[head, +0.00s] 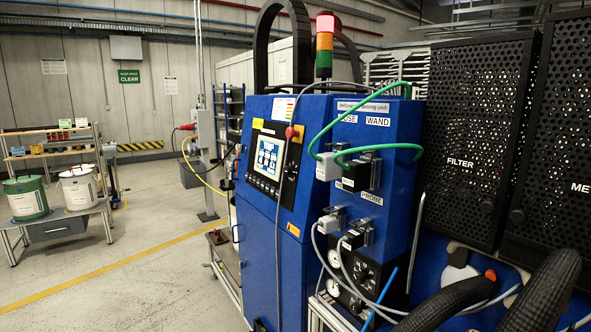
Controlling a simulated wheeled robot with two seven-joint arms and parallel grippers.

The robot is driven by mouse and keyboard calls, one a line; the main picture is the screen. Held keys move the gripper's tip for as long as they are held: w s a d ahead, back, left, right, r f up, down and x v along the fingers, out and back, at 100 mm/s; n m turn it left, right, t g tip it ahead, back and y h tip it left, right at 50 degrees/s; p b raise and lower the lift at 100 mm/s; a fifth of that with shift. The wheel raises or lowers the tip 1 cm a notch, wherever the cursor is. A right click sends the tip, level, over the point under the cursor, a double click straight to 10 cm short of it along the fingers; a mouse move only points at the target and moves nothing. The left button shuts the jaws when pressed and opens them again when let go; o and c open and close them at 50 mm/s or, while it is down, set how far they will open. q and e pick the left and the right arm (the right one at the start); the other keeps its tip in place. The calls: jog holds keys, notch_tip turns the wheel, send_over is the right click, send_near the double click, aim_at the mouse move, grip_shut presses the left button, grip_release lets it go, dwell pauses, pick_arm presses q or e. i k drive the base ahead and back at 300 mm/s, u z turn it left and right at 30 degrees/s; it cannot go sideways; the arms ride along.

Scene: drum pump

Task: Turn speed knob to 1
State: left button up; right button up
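The speed knob cannot be picked out for certain. A tall blue cabinet (263,222) stands at the centre, with a lit screen panel (268,157) on its front. Small controls sit around the screen, too small to read. Low on the cabinet's right face is a black panel (352,272) with round gauges and small dark knobs, partly covered by grey cables. Any speed label or dial marks are not readable. Neither of my grippers is in view.
Green hoses (352,103) and connectors (356,178) stick out from the cabinet. Thick black hoses (447,303) cross the lower right before dark perforated housings (478,130). A table with buckets (79,188) stands at the left. The floor (140,270) between is clear.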

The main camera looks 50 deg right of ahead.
aim_at(287, 171)
jog(key=z, duration=0.9)
jog(key=i, duration=0.85)
jog(key=z, duration=0.95)
